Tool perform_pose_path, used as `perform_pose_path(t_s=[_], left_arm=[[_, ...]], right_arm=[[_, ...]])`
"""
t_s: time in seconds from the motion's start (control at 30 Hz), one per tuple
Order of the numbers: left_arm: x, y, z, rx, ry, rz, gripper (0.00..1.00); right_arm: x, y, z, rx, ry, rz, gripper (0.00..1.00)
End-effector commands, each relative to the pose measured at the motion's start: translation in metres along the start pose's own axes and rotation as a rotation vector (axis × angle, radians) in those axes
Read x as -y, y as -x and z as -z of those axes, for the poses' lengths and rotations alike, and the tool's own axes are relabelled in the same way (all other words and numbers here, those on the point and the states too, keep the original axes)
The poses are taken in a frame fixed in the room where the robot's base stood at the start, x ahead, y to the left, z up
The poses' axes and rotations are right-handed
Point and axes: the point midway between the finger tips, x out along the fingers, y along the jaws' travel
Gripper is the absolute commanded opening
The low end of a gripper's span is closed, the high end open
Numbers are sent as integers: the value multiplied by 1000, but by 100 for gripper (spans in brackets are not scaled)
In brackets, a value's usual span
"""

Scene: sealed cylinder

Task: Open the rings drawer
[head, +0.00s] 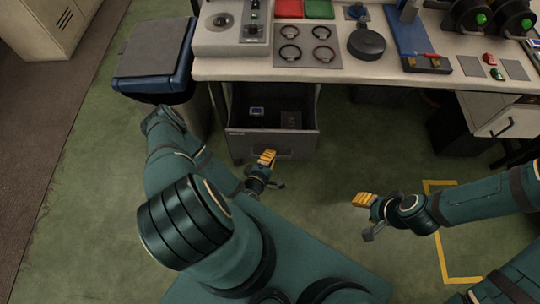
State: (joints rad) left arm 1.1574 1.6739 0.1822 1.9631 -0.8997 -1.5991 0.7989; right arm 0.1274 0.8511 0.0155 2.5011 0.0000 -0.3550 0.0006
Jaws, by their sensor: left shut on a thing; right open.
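A grey drawer (303,143) under the workbench is pulled out, and its inside shows from above. Its front carries a small label, too small to read. A small white-and-blue item and a dark box lie inside it. My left gripper (267,158), with yellow fingertips, is at the drawer's front and shut on its handle, which the fingers partly hide. My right gripper (365,200) is open and empty over the floor, to the right of the drawer and apart from it.
A blue-rimmed bin (155,55) stands left. Another drawer unit (505,122) is at the right. Green floor between is clear.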

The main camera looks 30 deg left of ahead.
Motion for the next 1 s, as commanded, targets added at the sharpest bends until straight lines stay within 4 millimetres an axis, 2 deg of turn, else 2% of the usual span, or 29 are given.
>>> perform_pose_path(t_s=[0.27, 0.3, 0.37, 0.4, 0.77, 0.87, 1.0], left_arm=[[0, 0, -2, 3, 2, 2, 0], [0, 0, -2, 3, 2, 2, 14], [0, 0, -1, 3, 2, 2, 35], [0, 0, -1, 3, 1, 1, 41], [0, 4, 0, 1, 1, 1, 41], [1, 14, 0, 1, 1, 4, 41], [1, 40, 0, 0, 2, 5, 41]], right_arm=[[0, 0, 0, 0, 0, 0, 47], [0, 0, 0, 0, 0, 0, 47], [0, 0, 0, 0, 0, 0, 47], [0, 0, 0, 0, 0, 0, 47], [0, 0, 0, 0, 0, 0, 47], [0, 0, 0, 0, 0, 0, 47], [0, 0, 0, 0, 0, 0, 47]])
